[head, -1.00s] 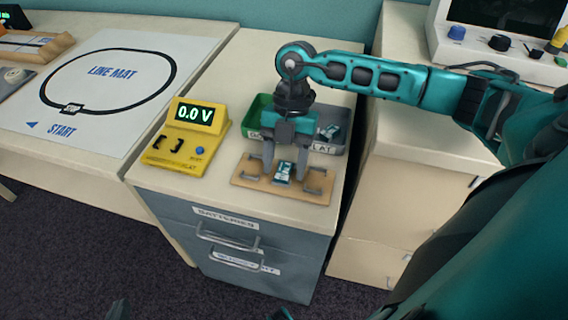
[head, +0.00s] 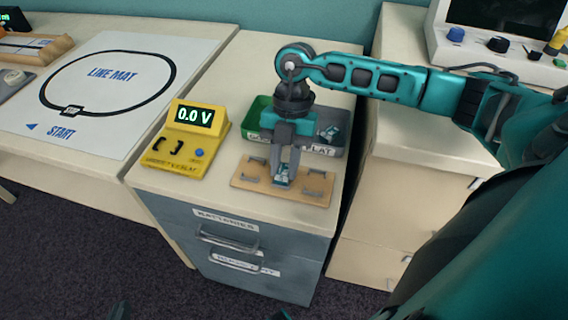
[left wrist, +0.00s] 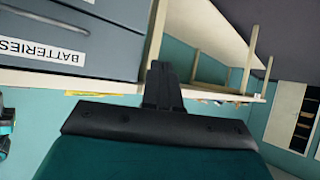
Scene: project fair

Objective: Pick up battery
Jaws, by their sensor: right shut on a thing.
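A small white and teal battery (head: 282,174) stands at the middle of a wooden holder board (head: 246,180) on the cabinet top. My right gripper (head: 284,170) points down over the board, its fingers closed on the battery from both sides and partly hiding it. I cannot tell whether the battery is clear of the board. My left gripper (left wrist: 163,80) shows in the left wrist view with its fingers together and nothing between them, away from the cabinet top.
A yellow tester (head: 182,150) reading 0.0 V stands left of the board. Behind my right gripper are a green bin (head: 258,108) and a grey bin (head: 335,113) with a battery-like item in it. A line mat (head: 100,118) lies further left. Labelled drawers (head: 215,222) are below.

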